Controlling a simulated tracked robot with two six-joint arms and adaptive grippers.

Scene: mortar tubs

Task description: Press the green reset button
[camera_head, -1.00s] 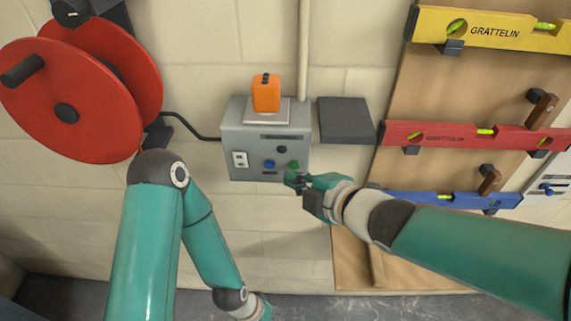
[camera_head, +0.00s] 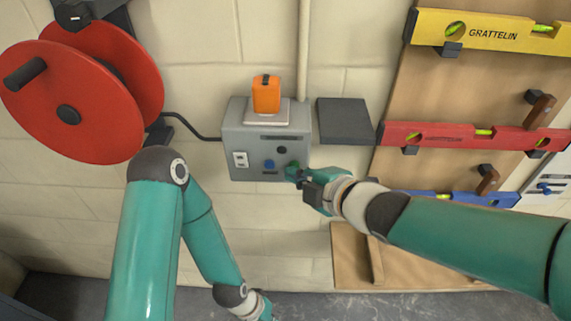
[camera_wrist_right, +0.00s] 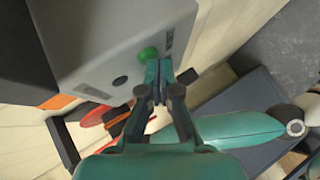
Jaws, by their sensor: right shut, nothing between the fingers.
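The green button (camera_wrist_right: 148,54) sits on the front face of the grey control box (camera_head: 238,122) on the wall. In the head view it is largely covered by my right fingertips. My right gripper (camera_head: 292,172) is shut and empty, its tips right at the button. In the right wrist view the closed fingertips (camera_wrist_right: 158,64) lie close beside the button; I cannot tell if they touch it. My left gripper (camera_head: 267,313) is only partly in view at the bottom edge, and its fingers are cut off.
The box also carries a blue button (camera_head: 269,164), a black knob (camera_head: 282,150), a white switch (camera_head: 240,159) and an orange block (camera_head: 266,94) on top. A dark shelf (camera_head: 345,120) juts out to its right. A red cable reel (camera_head: 100,110) hangs left.

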